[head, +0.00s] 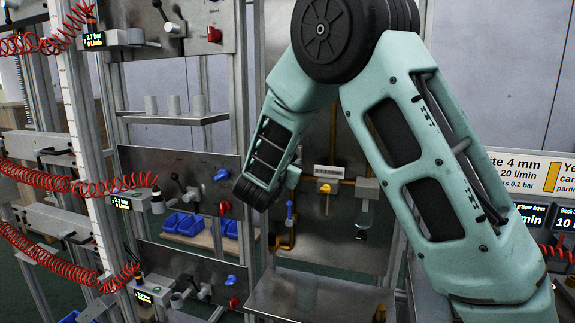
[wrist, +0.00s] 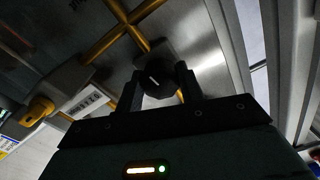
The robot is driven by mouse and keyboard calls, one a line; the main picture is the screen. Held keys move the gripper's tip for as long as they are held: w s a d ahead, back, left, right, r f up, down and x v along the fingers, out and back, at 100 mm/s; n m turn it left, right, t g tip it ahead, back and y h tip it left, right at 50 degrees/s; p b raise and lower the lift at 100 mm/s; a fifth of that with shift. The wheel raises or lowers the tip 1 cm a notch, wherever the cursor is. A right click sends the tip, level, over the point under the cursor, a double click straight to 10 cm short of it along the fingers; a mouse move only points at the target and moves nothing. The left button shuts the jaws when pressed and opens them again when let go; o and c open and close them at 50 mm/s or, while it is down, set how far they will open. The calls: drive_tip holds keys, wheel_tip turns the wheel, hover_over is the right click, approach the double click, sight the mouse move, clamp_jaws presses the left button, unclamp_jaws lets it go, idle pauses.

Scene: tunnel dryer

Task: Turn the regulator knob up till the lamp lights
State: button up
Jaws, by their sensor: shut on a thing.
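A round black knob (wrist: 156,80) with a white pointer mark shows in the wrist view, in front of a metal panel with yellow pipes. My gripper (wrist: 160,84) has one finger on each side of the knob and is shut on it. The white mark is slightly tilted from upright. In the head view my forearm (head: 268,155) reaches down toward the back panel, and it hides the knob and my fingertips. I cannot pick out the regulator's lamp in either view. The green light in the wrist view is on my own gripper housing.
A yellow valve handle (wrist: 38,112) and a barcode label (wrist: 88,101) are to the left of the knob in the wrist view. In the head view, red coiled hoses (head: 75,180) and panels with blue and red knobs stand left. A metal table (head: 315,297) is below.

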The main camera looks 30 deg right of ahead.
drive_tip(key=o, duration=1)
drive_tip(key=b+v, duration=0.5)
drive_tip(key=v, duration=1.2)
drive_tip(key=shift+s+a, duration=0.15)
drive_tip(key=shift+s, duration=0.05)
